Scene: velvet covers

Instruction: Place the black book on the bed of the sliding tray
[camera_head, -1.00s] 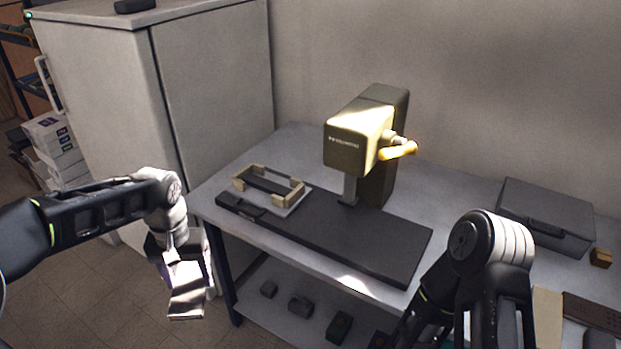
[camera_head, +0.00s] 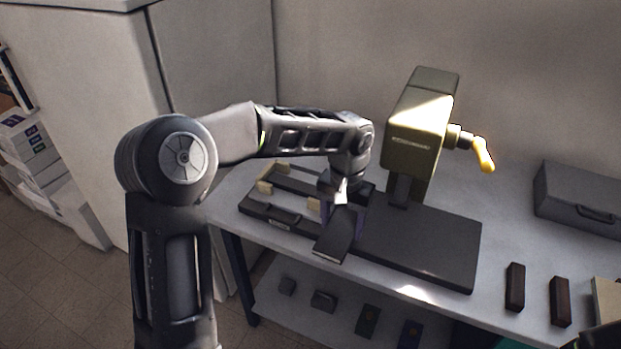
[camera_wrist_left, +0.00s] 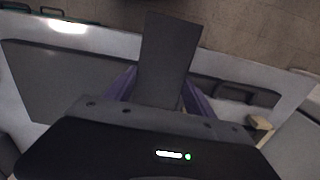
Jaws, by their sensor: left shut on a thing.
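My left gripper (camera_head: 342,212) is shut on the black book (camera_head: 335,240), a flat dark slab that hangs tilted from its fingers over the dark base plate of the press. In the left wrist view the book (camera_wrist_left: 168,55) sticks out between the purple fingers (camera_wrist_left: 160,92). The sliding tray (camera_head: 290,190), with tan corner blocks, lies left of the gripper on the table, partly hidden by my left arm. One tan block (camera_wrist_left: 261,127) shows at right in the wrist view. I cannot tell whether the book touches the plate.
The olive press (camera_head: 418,125) with its yellow handle (camera_head: 484,155) stands just right of the gripper. A grey case (camera_head: 580,200) and two dark blocks (camera_head: 515,287) lie on the table at right. A lower shelf (camera_head: 300,315) holds several small things. A cabinet (camera_head: 210,70) stands at left.

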